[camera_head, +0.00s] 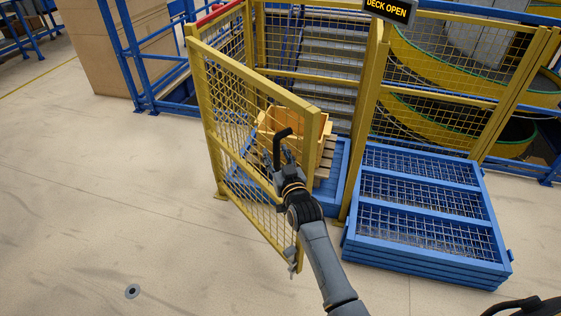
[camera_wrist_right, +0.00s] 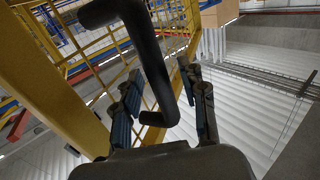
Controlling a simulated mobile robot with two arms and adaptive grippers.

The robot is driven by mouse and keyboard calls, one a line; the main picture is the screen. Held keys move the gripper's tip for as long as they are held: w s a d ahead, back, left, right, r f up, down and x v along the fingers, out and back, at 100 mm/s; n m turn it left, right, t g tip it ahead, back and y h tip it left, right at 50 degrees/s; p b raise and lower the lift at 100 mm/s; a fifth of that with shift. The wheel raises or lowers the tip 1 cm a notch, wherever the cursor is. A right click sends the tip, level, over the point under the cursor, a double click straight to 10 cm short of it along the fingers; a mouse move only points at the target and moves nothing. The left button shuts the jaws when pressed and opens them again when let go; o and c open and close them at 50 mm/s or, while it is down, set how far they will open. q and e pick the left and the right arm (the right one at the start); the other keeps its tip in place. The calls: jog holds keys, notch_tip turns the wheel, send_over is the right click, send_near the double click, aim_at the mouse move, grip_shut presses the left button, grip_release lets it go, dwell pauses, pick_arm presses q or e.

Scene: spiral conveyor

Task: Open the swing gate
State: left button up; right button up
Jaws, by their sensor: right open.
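The yellow mesh swing gate (camera_head: 229,113) stands swung out at an angle from the fence, leaving a gap to the yellow post on its right. Its black bar handle (camera_head: 283,146) is on the free-edge side. My right gripper (camera_head: 285,165) is at the handle. In the right wrist view, the handle (camera_wrist_right: 150,60) runs between the two spread fingers of the right gripper (camera_wrist_right: 160,80), which are not closed on it. Whether a finger touches the handle cannot be told. My left gripper is not in view.
A blue platform (camera_head: 334,190) bearing a pallet and an orange-yellow crate (camera_head: 265,122) lies behind the gate. Stacked blue mesh frames (camera_head: 425,205) stand right of the post. A "DECK OPEN" sign (camera_head: 388,8) hangs above. The floor to the left is clear.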

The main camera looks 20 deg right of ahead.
jog(key=s, duration=1.2)
jog(key=s+a+f+n+g, duration=0.1)
jog(key=s+f+g, duration=0.3)
jog(key=f, duration=0.8)
jog(key=s+a+f+g+y, duration=0.1)
jog(key=s+f+g, duration=0.1)
jog(key=s+f, duration=0.65)
jog(key=s+a+f+n+g, duration=0.1)
jog(key=s+f+g, duration=0.1)
jog(key=f, duration=1.2)
jog(key=s+d+f+g, duration=0.2)
jog(key=s+f, duration=0.4)
jog(key=s, duration=0.5)
jog(key=s+d+f+g, duration=0.2)
jog(key=s+f+g, duration=0.2)
jog(key=s, duration=0.7)
jog(key=s+d+f+g+h, duration=0.1)
jog(key=s+d+f+g, duration=0.1)
jog(key=s+f, duration=0.6)
jog(key=s+g, duration=0.1)
jog(key=s, duration=0.3)
jog(key=shift+d+f, duration=0.25)
jog(key=shift+f, duration=0.05)
jog(key=shift+c, duration=0.3)
